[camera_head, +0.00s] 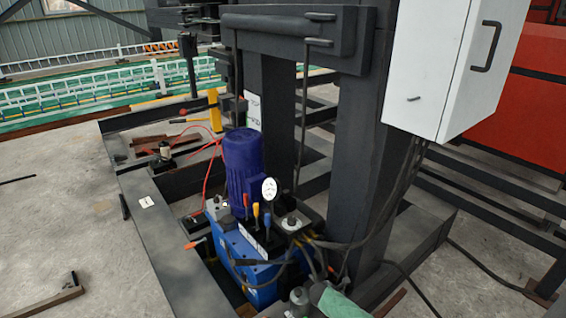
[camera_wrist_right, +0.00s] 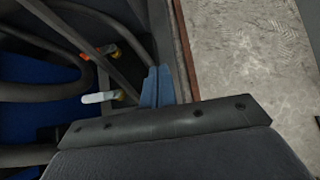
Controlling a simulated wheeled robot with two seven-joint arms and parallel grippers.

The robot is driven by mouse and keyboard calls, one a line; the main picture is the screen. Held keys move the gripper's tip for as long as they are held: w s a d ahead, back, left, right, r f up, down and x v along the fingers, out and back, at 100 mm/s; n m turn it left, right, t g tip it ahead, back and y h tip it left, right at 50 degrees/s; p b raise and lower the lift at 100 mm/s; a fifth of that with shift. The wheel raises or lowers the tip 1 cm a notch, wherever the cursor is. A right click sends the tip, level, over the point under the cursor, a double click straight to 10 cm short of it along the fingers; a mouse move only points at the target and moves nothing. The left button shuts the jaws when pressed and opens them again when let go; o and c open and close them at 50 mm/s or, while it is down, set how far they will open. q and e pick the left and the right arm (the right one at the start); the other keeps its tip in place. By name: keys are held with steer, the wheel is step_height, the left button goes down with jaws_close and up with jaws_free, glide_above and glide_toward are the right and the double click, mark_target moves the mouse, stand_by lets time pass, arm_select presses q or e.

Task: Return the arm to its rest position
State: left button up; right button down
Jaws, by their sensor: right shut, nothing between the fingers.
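My right gripper (camera_wrist_right: 158,86) shows in the right wrist view, beyond a dark bolted plate of my own wrist. Its two blue-grey fingers lie together, shut and empty. To their left are a lever with a pale grip (camera_wrist_right: 100,97), one with an orange end, and dark hoses (camera_wrist_right: 45,91). I cannot tell whether the fingers touch anything. In the head view neither gripper can be made out, and my left gripper is in no view.
A blue hydraulic unit (camera_head: 236,254) with a purple motor (camera_head: 243,165), gauge (camera_head: 269,190) and coloured levers stands inside a dark steel frame (camera_head: 165,255). A white cabinet (camera_head: 430,70) hangs at right. Hoses run along the post. Concrete floor (camera_head: 60,230) is mostly clear at left.

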steer(key=a+r+m+y, duration=0.1)
steer(key=a+r+m, duration=0.55)
steer(key=r, duration=0.25)
steer(key=a+r+m+y, duration=0.1)
steer(key=a+r+m, duration=0.4)
steer(key=r+m, duration=0.3)
steer(key=s+a+r+m+y, duration=0.3)
steer(key=s+a+r+m, duration=0.1)
steer(key=s+r, duration=0.6)
steer(key=s+d+r+m+y, duration=0.1)
steer(key=s+d+r+m, duration=0.15)
steer(key=s, duration=0.75)
steer(key=s+d+r+m+y, duration=0.1)
steer(key=s+d+y, duration=0.15)
steer(key=s, duration=0.65)
steer(key=s+d+f+g, duration=0.1)
steer(key=s+f, duration=0.3)
steer(key=s, duration=0.3)
steer(key=s+d+f+m+g, duration=0.1)
steer(key=s+f+g, duration=0.1)
steer(key=s, duration=0.6)
steer(key=s+d+f+g, duration=0.1)
steer(key=s+f, duration=0.4)
steer(key=s, duration=0.2)
steer(key=shift+s+f+g+h, duration=0.2)
steer(key=shift+f+g+h, duration=0.15)
steer(key=shift+g, duration=0.05)
